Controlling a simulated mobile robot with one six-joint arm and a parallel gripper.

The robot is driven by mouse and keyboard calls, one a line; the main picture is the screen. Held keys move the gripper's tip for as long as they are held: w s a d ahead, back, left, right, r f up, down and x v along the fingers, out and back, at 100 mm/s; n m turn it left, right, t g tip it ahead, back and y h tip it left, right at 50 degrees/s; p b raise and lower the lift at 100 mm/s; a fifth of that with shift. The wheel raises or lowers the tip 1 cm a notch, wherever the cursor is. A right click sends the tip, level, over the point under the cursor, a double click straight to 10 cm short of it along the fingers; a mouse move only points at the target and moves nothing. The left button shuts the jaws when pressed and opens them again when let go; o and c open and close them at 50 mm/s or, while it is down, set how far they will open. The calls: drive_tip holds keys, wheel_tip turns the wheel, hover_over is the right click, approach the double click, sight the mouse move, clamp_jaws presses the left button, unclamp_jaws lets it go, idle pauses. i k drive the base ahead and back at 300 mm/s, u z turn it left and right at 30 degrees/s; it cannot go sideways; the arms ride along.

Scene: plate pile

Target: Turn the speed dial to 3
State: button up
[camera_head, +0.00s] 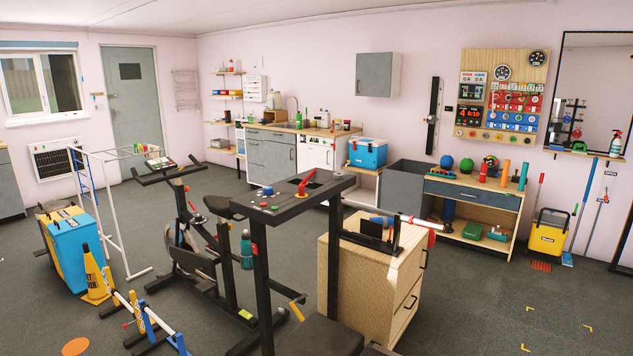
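A black-framed exercise machine, seemingly a treadmill, stands in the centre foreground. Its console (272,209) carries a red lever-like part (305,184) and several small coloured knobs or buttons. I cannot tell which of them is the speed dial, and no number or setting is readable. A wooden wall panel (480,62) at the back right holds round gauges (503,73), coloured controls and a red-lit display (470,115). Its small markings are also unreadable. My gripper is not in view.
An exercise bike (190,225) stands left of the console. A wooden drawer cabinet (365,285) stands right of the machine. Grey floor (490,310) is open at the front right.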

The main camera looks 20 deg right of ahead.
sight(268, 190)
drive_tip(key=z, duration=0.15)
drive_tip(key=i, duration=1.15)
drive_tip(key=u, duration=4.65)
drive_tip(key=i, duration=0.15)
drive_tip(key=z, duration=2.75)
